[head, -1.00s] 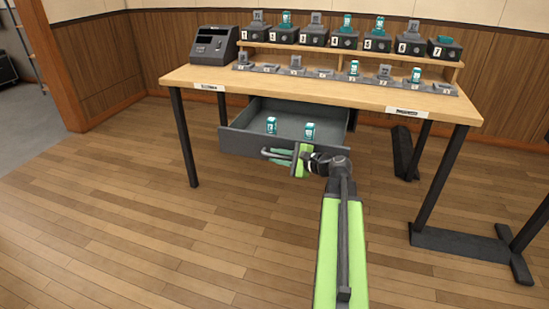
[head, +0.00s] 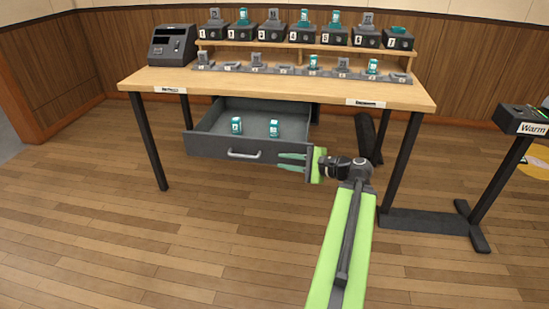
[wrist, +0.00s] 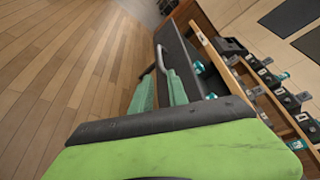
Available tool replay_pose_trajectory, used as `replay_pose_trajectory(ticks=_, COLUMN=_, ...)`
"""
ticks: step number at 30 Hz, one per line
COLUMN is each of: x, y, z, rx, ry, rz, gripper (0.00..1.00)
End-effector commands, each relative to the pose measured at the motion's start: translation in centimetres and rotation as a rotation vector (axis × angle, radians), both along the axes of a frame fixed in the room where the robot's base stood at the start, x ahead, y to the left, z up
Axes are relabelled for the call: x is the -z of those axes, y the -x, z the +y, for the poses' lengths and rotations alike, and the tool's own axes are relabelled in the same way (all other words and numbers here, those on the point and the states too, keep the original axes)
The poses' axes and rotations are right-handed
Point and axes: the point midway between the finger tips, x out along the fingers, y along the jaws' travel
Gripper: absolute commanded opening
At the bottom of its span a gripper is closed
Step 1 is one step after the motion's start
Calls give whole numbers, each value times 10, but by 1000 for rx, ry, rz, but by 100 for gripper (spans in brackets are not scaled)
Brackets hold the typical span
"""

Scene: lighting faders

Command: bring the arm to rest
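My gripper (head: 292,162) is at the end of my green arm, to the right of the drawer handle (head: 244,154) and apart from it. Its two teal fingers are spread with nothing between them. In the wrist view the fingers (wrist: 160,92) point toward the drawer front, and the handle (wrist: 162,58) lies beyond them. The grey drawer (head: 212,147) under the table is pulled out. Two teal-and-white items, one on the left (head: 237,125) and one on the right (head: 273,128), stand inside it.
The wooden table (head: 270,88) carries a dark console (head: 172,45) and a shelf of numbered black units (head: 301,35), with a row of grey holders in front. A stand labelled "Warm" (head: 532,128) is at the right. The floor in front is clear.

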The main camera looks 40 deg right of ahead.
Motion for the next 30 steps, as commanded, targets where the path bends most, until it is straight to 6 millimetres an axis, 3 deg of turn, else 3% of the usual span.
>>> replay_pose_trajectory(ticks=16, x=0, y=2, z=-1, rx=-1, ry=0, rz=0, gripper=20)
replay_pose_trajectory(ticks=19, x=0, y=-14, z=20, rx=-45, ry=-1, rz=-1, gripper=20)
replay_pose_trajectory(ticks=20, x=0, y=-24, z=33, rx=-71, ry=-1, rz=0, gripper=20)
replay_pose_trajectory(ticks=23, x=0, y=-65, z=98, rx=-199, ry=0, rz=0, gripper=20)
replay_pose_trajectory(ticks=27, x=16, y=-110, z=213, rx=-414, ry=45, rz=56, gripper=20)
replay_pose_trajectory(ticks=30, x=42, y=-124, z=296, rx=-580, ry=143, rz=132, gripper=20)
